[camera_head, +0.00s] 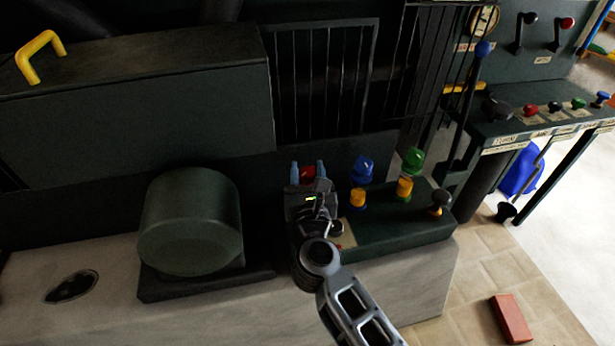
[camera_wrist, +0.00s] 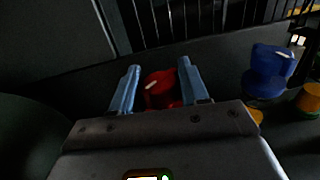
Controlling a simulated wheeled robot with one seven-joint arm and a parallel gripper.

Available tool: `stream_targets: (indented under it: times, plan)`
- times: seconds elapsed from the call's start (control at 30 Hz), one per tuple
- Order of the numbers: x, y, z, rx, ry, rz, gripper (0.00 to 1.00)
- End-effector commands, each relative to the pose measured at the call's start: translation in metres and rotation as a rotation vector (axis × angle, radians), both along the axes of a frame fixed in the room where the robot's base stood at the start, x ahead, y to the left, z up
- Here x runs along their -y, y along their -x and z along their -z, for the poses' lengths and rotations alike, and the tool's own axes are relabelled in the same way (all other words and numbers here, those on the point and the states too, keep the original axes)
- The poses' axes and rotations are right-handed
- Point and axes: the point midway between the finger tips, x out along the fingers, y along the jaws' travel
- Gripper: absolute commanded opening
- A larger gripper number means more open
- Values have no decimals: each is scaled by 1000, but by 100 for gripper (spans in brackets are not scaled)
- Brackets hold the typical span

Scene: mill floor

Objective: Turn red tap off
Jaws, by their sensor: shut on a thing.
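The red tap (camera_head: 308,172) is at the left end of a row of taps on a dark green block. Only its top shows in the head view, between my fingers. In the wrist view the red tap (camera_wrist: 161,90) has a pale mark on top. My gripper (camera_head: 308,171) is around it, with one blue finger on each side; it also shows in the wrist view (camera_wrist: 158,88). The gripper is shut on the tap. The tap's lower body is hidden behind my gripper.
A blue tap (camera_head: 362,168) and a green tap (camera_head: 412,160) stand to the right on yellow bases. A dark green motor housing (camera_head: 190,222) lies left of my arm. A barred guard (camera_head: 325,80) rises behind.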

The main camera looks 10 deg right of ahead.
Motion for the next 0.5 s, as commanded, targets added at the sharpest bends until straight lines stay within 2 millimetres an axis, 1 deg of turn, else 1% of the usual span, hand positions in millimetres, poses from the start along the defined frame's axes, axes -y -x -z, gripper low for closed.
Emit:
stream_targets:
  times: [0.1,0.5]
  plan:
    - [-3,-2,3,4,0,96,14]
    - [-2,-1,5,4,-1,433,14]
